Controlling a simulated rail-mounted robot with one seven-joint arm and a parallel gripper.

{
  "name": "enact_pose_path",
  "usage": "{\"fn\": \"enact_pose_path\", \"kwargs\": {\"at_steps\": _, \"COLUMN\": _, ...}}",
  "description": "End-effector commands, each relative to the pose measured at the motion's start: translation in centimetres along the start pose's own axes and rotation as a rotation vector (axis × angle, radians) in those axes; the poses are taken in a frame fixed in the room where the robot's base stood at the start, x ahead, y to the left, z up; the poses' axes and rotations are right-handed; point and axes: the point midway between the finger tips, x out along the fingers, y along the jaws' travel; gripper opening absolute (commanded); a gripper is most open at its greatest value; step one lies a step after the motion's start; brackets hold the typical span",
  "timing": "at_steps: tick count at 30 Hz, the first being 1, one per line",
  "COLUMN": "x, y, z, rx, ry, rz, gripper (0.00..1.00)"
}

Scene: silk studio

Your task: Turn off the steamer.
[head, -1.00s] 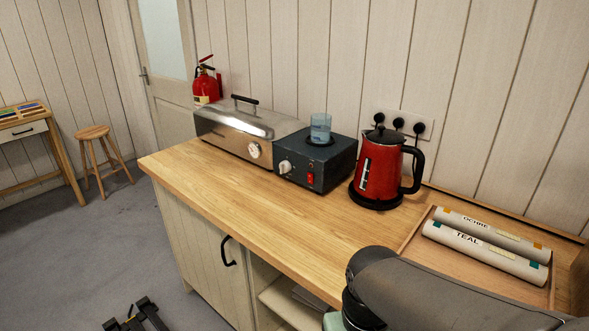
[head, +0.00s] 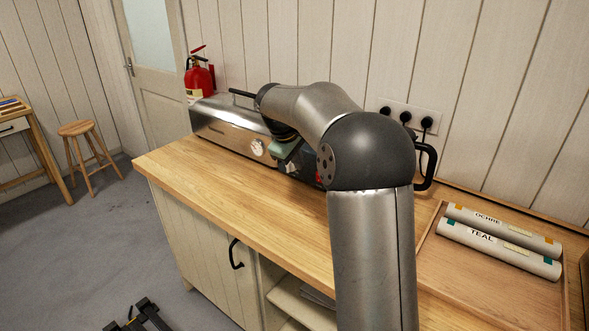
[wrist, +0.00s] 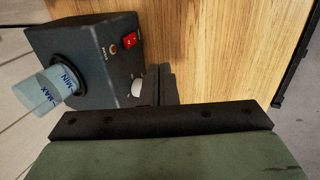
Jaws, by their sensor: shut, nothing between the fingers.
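The dark steamer box (wrist: 85,60) shows at the upper left of the wrist view, with a clear water cup (wrist: 50,90) set in its top. Its front has a red rocker switch (wrist: 130,40), a small orange lamp (wrist: 112,49) and a pale knob (wrist: 137,88). My gripper (wrist: 163,75) is shut and empty, with its fingers right beside the knob and partly covering it. I cannot tell whether they touch. In the head view my arm hides most of the dark box (head: 306,164).
A steel chest (head: 222,125) with a front dial (head: 257,147) stands left of the dark box. A red kettle is mostly hidden behind my arm; its black handle (head: 431,165) shows. Labelled rolls (head: 498,247) lie in a tray at right. The front left worktop (head: 215,190) is clear.

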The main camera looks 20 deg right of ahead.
Motion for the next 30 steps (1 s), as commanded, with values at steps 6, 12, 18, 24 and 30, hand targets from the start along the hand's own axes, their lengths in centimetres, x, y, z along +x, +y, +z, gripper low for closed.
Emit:
{"fn": "enact_pose_path", "kwargs": {"at_steps": 6, "x": 0.1, "y": 0.4, "z": -0.2, "rx": -0.003, "ry": 0.001, "rz": 0.004, "gripper": 0.00}}
{"fn": "enact_pose_path", "kwargs": {"at_steps": 12, "x": 0.2, "y": 0.3, "z": -0.1, "rx": -0.003, "ry": 0.000, "rz": 0.003, "gripper": 0.00}}
{"fn": "enact_pose_path", "kwargs": {"at_steps": 18, "x": 2.4, "y": 0.3, "z": -0.1, "rx": -0.003, "ry": -0.002, "rz": 0.001, "gripper": 0.00}}
{"fn": "enact_pose_path", "kwargs": {"at_steps": 24, "x": 6.6, "y": 0.3, "z": -0.1, "rx": -0.003, "ry": -0.003, "rz": 0.000, "gripper": 0.00}}
{"fn": "enact_pose_path", "kwargs": {"at_steps": 30, "x": 10.4, "y": 0.6, "z": -0.1, "rx": -0.001, "ry": -0.001, "rz": 0.001, "gripper": 0.00}}
